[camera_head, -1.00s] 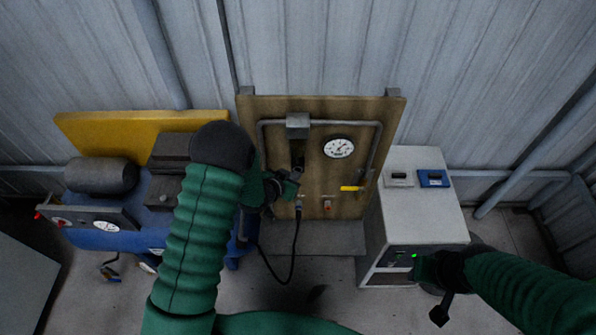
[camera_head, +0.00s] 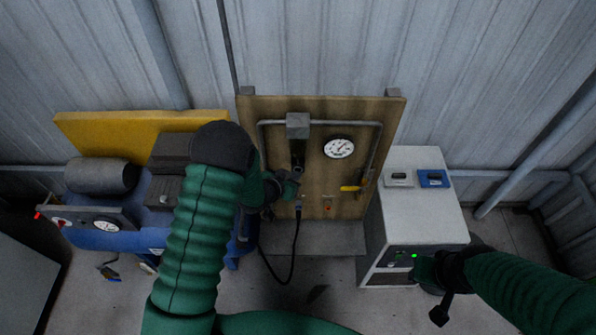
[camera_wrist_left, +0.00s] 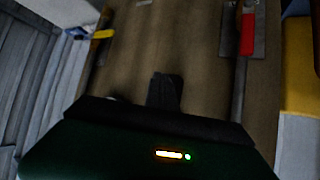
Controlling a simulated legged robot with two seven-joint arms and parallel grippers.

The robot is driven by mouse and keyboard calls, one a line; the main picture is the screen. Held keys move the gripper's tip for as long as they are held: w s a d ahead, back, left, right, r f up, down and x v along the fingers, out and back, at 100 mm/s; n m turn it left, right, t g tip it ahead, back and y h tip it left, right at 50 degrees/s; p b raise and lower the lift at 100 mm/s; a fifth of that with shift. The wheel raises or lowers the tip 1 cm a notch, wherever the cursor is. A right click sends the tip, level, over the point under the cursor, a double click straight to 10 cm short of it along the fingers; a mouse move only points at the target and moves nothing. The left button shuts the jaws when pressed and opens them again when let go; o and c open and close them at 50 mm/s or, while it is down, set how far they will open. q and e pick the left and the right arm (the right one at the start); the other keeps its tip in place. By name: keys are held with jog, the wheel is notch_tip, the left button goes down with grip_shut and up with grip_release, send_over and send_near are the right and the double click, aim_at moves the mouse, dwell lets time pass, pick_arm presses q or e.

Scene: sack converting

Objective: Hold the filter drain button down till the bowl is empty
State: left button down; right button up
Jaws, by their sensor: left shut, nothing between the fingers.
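The filter (camera_head: 298,150) hangs below a grey pipe block on the wooden board. Its lower part is dark, and my left gripper stands close in front of it, so I cannot make out the bowl's contents or the drain button. My left gripper (camera_head: 288,188) is shut and empty, right at the filter's lower end; whether it touches is unclear. In the left wrist view a dark fingertip (camera_wrist_left: 165,92) shows against the board. My right gripper (camera_head: 428,270) is at the white cabinet's front, partly hidden; its jaws are unclear.
The wooden board (camera_head: 340,195) carries a round gauge (camera_head: 339,148) and a yellow handle (camera_head: 351,188). A black hose (camera_head: 296,245) hangs below. The white cabinet (camera_head: 415,205) stands right, with a green light on its front. A blue compressor (camera_head: 95,240) stands left. A red part (camera_wrist_left: 247,35) shows in the wrist view.

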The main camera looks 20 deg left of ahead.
pick_arm(q)
jog(key=shift+s+d, duration=0.1)
dwell(0.5)
jog(key=shift+s+d, duration=0.35)
jog(key=shift+s, duration=0.3)
jog(key=s, duration=0.2)
jog(key=s+d, duration=0.1)
jog(key=s, duration=0.2)
jog(key=shift+d, duration=0.2)
jog(key=shift+w, duration=0.1)
